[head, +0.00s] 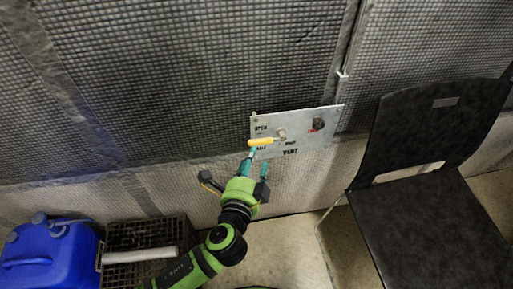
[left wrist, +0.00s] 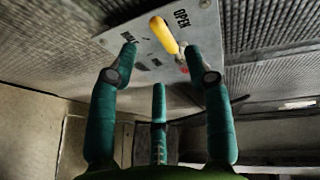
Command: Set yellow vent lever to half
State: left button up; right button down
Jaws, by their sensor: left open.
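The yellow vent lever (head: 263,141) is on a pale metal panel (head: 322,140) on the wall. Its handle points left from its pivot in the head view, with the word OPEN above it. My left gripper (head: 259,160) is open just below the handle. In the left wrist view, the lever (left wrist: 164,35) shows ahead between the spread fingers of the left gripper (left wrist: 165,58). I cannot tell whether a fingertip touches it. My right gripper is not in view.
A dark knob (head: 319,123) with a red mark sits on the panel's right. A black chair (head: 425,215) stands at right. A blue jerrycan (head: 48,258) and a dark crate (head: 122,237) stand at lower left. Quilted padding covers the wall.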

aim_at(267, 140)
pick_arm(q)
jog(key=x, duration=0.6)
jog(key=shift+w+d, duration=0.1)
jog(key=shift+w, duration=0.25)
jog(key=shift+c, duration=0.4)
grip_shut()
